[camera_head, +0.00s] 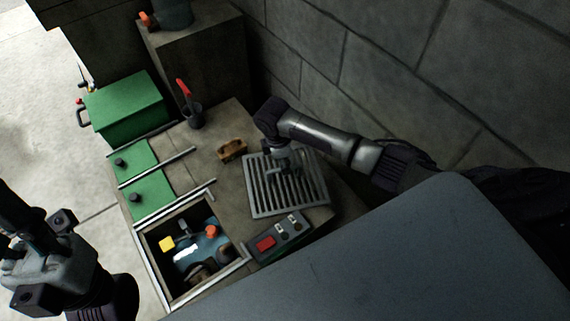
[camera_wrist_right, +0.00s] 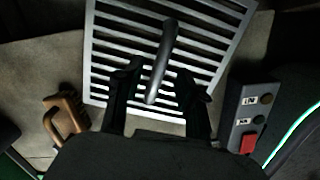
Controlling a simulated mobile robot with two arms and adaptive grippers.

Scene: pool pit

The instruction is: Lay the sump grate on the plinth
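The sump grate (camera_head: 262,201) is a grey slatted metal panel with a bar handle (camera_wrist_right: 162,62). It lies flat on the right part of a stone top (camera_head: 205,150), next to the wall. I cannot tell whether this top is the plinth. My right gripper (camera_head: 284,168) is over the grate. In the right wrist view its two dark fingers (camera_wrist_right: 157,82) are apart, one on each side of the handle, with gaps visible. My left gripper (camera_head: 58,262) is at the lower left, away from the grate; its fingers cannot be made out.
An open pit (camera_head: 214,264) holds water and floating items left of the grate. A control box (camera_head: 279,237) with a red button sits near the grate's front edge. A brown brush (camera_head: 232,150), a red-handled tool (camera_head: 184,91), green lids (camera_head: 150,192) and a green box (camera_head: 125,106) stand around.

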